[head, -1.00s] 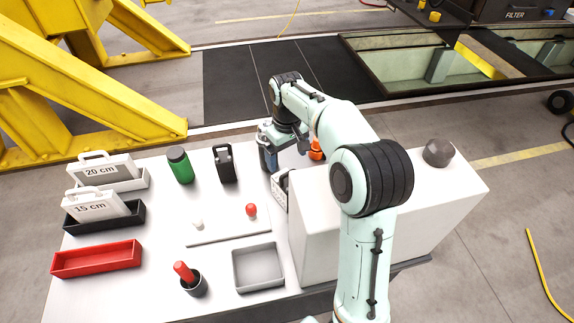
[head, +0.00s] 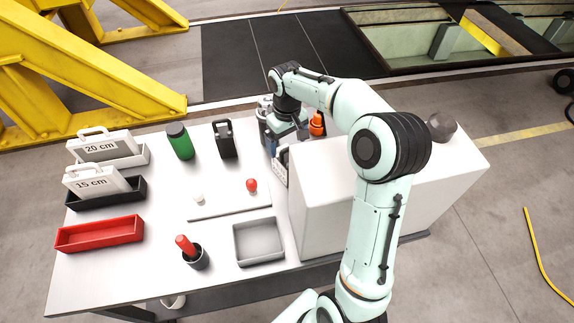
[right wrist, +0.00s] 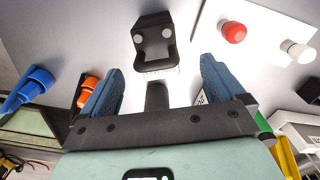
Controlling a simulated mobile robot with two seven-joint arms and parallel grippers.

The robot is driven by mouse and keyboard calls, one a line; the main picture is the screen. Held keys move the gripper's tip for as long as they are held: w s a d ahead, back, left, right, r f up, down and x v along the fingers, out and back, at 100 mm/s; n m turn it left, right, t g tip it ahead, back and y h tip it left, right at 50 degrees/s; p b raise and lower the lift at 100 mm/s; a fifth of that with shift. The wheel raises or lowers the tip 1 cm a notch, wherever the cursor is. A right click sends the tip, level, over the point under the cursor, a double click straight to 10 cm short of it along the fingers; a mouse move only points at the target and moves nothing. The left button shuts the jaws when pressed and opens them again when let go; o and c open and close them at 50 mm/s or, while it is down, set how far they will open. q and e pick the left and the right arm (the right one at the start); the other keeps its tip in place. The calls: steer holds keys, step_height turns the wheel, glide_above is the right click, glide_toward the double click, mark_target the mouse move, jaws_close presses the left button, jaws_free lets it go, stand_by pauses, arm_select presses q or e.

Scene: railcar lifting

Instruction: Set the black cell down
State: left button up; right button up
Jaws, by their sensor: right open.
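The black cell (head: 226,146), a dark upright block with a loop handle on top, stands on the white table between the green bottle and my right gripper. My right gripper (head: 272,150) is to its right, apart from it. In the right wrist view my gripper (right wrist: 165,78) has its blue fingers spread with nothing clasped. A black piece (right wrist: 152,28) with two pale round spots lies ahead of the fingers there. It seems to be the black-and-white object (head: 281,170) beside the white box in the head view. My left gripper is not in view.
The white box (head: 325,215) rises close to my right arm, with an orange item (head: 316,124) behind it. The green bottle (head: 181,143), red knob (head: 251,185), grey tray (head: 259,258) and red tray (head: 98,247) are on the table. Bare tabletop lies between several of these.

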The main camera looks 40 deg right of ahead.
mark_target(287, 155)
steer(key=shift+f, duration=0.8)
steer(key=f, duration=0.5)
steer(key=shift+w+d+f, duration=0.2)
steer(key=shift+w+d, duration=0.1)
steer(key=shift+w, duration=0.1)
steer(key=shift+s, duration=0.15)
steer(key=shift+r, duration=0.1)
jaws_close()
steer(key=shift+r, duration=0.1)
